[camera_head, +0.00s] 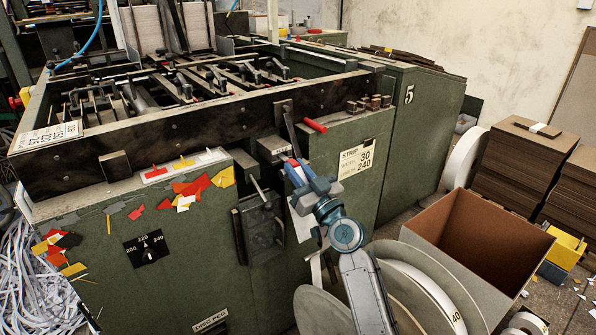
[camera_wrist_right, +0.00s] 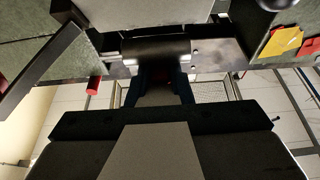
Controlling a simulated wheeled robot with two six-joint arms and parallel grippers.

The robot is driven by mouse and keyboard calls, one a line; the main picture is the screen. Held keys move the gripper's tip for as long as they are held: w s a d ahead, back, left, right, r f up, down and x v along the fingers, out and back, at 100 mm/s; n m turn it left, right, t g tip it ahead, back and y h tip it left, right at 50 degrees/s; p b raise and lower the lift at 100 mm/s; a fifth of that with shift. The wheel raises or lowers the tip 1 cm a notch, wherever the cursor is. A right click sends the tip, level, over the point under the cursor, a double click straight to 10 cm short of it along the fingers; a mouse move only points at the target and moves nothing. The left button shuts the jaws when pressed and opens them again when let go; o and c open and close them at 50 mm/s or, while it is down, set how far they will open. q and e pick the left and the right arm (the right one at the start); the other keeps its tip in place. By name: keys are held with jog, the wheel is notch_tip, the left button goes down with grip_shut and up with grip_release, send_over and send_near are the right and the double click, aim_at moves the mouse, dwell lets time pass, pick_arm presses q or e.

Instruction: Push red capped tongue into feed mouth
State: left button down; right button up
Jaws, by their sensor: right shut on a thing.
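My right gripper (camera_head: 297,171) is at the front of the green machine and shut on a small red thing, probably the capped tongue (camera_head: 291,163), of which only a little shows. The fingers hide most of it. Just above and left of the fingertips is a grey block (camera_head: 273,148) on the machine front, which looks like the feed mouth; its opening cannot be made out. In the right wrist view the gripper (camera_wrist_right: 158,78) is close against a dark metal fitting (camera_wrist_right: 155,50). Whether the tongue is inside the mouth cannot be told. My left gripper is out of view.
A red handle (camera_head: 315,126) sticks out right of the gripper. A dark lever plate (camera_head: 262,228) hangs below. An open cardboard box (camera_head: 478,240) and paper reels (camera_head: 425,285) stand at right.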

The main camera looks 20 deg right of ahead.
jog(key=shift+w+a+b, duration=0.15)
jog(key=shift+w+b, duration=0.2)
jog(key=shift+w, duration=0.05)
jog(key=o, duration=0.9)
